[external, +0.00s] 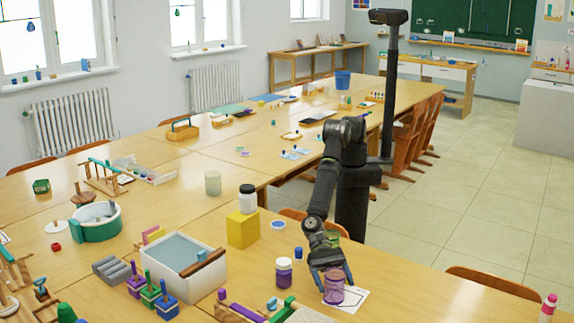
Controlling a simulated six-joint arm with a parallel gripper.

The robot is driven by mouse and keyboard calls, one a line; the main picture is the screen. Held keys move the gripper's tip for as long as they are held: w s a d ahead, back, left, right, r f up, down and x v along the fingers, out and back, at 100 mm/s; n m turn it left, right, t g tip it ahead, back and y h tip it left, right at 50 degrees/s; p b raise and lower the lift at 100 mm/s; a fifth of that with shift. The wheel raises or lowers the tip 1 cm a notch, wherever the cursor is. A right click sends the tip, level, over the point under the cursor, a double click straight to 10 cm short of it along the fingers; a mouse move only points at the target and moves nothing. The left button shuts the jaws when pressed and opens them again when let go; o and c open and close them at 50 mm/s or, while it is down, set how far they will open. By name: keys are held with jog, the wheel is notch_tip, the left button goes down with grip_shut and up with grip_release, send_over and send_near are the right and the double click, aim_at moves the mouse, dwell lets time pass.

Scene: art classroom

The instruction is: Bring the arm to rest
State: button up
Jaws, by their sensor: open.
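My gripper (333,279) is low over the front table (420,295), pointing down. It is open, with its fingers around or just beside the upper part of a purple jar (334,293). I cannot tell whether the fingers touch the jar. The jar stands upright on a white sheet with a dark outline (352,301). My arm reaches down and forward, bent at the elbow.
Left of my gripper stand a purple jar with a white lid (284,275), a yellow block (242,229) and a grey-white bin (190,280). The table to the right is mostly clear.

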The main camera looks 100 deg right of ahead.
aim_at(328, 270)
jog(key=shift+w+d+r, duration=0.45)
jog(key=shift+d+r, duration=0.15)
jog(key=shift+w+d+r, duration=0.4)
jog(key=shift+d+r, duration=0.15)
jog(key=shift+r, duration=0.05)
jog(key=shift+o, duration=0.2)
jog(key=o, duration=0.4)
